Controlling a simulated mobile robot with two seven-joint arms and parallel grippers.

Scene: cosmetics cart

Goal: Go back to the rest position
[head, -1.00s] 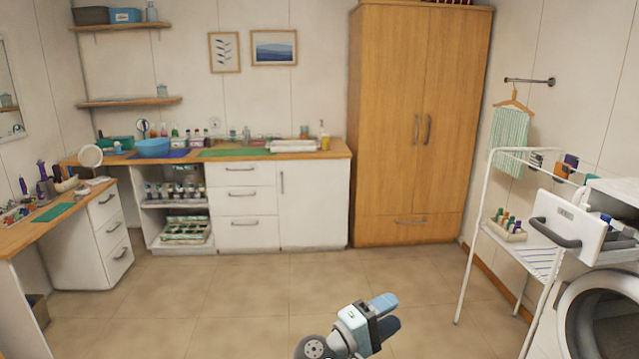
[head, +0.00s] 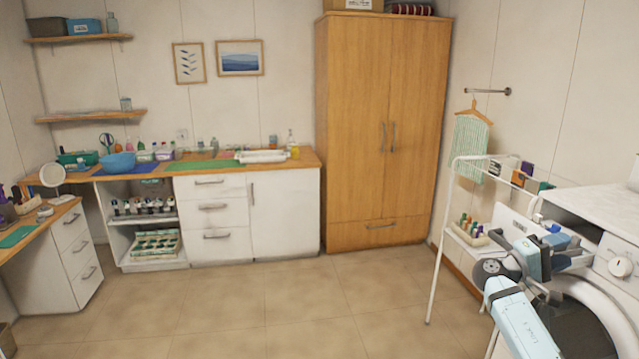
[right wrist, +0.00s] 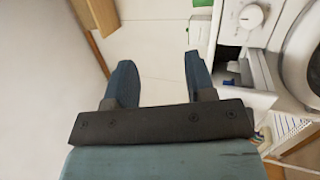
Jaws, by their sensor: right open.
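My right gripper (head: 552,250) is at the right of the head view, in front of the white rack and the washing machine (head: 590,315). In the right wrist view the two blue fingers of the right gripper (right wrist: 158,85) stand apart with nothing between them. The washing machine's dial and door (right wrist: 245,18) show at the upper right of that view. My left gripper is not in either current view.
The white rack (head: 436,245) stands by the right wall and holds a tray of small bottles (head: 470,232). A wooden wardrobe (head: 365,130) and a white counter (head: 285,215) line the back wall. The tiled floor (head: 260,310) in the middle is clear.

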